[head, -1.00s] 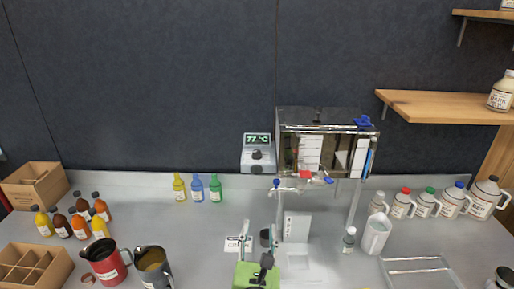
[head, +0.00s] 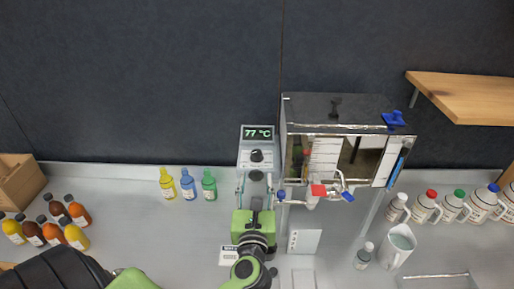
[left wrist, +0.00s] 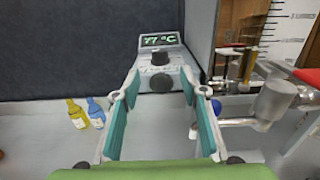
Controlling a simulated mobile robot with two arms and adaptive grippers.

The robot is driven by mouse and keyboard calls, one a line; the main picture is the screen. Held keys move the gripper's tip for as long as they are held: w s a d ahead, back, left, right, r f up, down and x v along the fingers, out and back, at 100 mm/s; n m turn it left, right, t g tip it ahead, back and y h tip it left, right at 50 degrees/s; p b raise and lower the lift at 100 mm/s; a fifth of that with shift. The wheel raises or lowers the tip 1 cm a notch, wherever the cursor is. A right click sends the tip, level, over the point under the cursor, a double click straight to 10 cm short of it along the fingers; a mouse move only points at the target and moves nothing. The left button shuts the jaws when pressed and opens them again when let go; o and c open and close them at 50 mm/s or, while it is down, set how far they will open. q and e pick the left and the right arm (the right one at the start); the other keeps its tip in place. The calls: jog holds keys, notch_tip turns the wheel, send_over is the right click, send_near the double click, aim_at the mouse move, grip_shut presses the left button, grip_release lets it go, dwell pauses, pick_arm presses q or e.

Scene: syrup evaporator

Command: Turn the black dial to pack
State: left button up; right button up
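The grey control box (head: 245,160) stands against the back wall, with a lit display (head: 257,132) reading 77 °C. A black dial (head: 257,156) sits below the display; it also shows in the left wrist view (left wrist: 160,82). Another dark knob-like part shows close to it, and its pointer and labels are too small to read. My left gripper (head: 256,183) is just in front of the box. In the left wrist view its teal fingers (left wrist: 160,95) are open and empty, spread to either side of the dial. I cannot tell whether they touch the box. My right gripper is not in view.
The glass-fronted evaporator (head: 340,155) with taps stands close to the right of the box. Yellow, blue and green bottles (head: 188,185) stand to the left. White jugs (head: 425,207) line the right side. The counter between bottles and box is clear.

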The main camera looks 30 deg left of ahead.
aim_at(257, 157)
pick_arm(q)
jog(key=x, duration=0.1)
jog(key=p+x, duration=0.1)
jog(key=x, duration=0.1)
jog(key=shift+w+a+r, duration=0.1)
jog(key=shift+r, duration=0.25)
jog(key=shift+p+x, duration=0.35)
jog(key=shift+x, duration=0.75)
jog(key=x, duration=0.4)
jog(key=p+x, duration=0.1)
jog(key=shift+w+a+f, duration=0.25)
jog(key=shift+w, duration=0.05)
jog(key=shift+w+a, duration=0.15)
jog(key=shift+w, duration=0.1)
jog(key=shift+w+a+f, duration=0.1)
jog(key=shift+w+a, duration=0.1)
jog(key=shift+w, duration=0.05)
jog(key=shift+c, duration=1.2)
jog(key=c, duration=0.9)
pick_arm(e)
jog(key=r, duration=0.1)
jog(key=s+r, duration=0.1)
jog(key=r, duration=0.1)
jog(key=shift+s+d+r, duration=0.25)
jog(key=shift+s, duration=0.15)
